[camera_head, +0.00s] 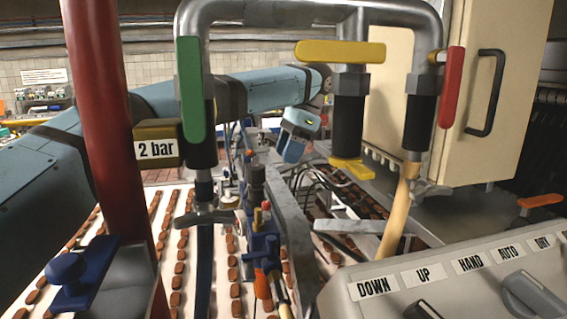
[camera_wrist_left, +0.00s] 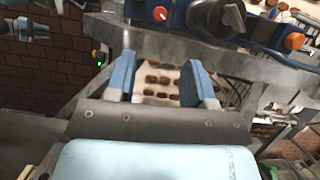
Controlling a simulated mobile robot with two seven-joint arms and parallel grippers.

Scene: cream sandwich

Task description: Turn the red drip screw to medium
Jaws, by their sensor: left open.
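A small red knob (camera_head: 266,206) sits on top of the blue valve assembly (camera_head: 263,245) in the middle of the head view; I cannot tell for sure that it is the drip screw, and no setting is readable. In the left wrist view, red-orange round knobs show at the top (camera_wrist_left: 160,13) and on the right (camera_wrist_left: 294,41) of blue fittings. My left gripper (camera_wrist_left: 160,80) is open, with nothing between its two blue fingers. In the head view my left wrist (camera_head: 296,132) hangs behind the pipes, to the right of the valve assembly. My right gripper is not in view.
Steel pipes with a green handle (camera_head: 190,90), yellow handle (camera_head: 340,52) and red handle (camera_head: 452,88) stand in front. A red post (camera_head: 105,110) is at left. A labelled control panel (camera_head: 450,285) fills the lower right. A metal rail (camera_wrist_left: 230,60) lies beyond my fingers.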

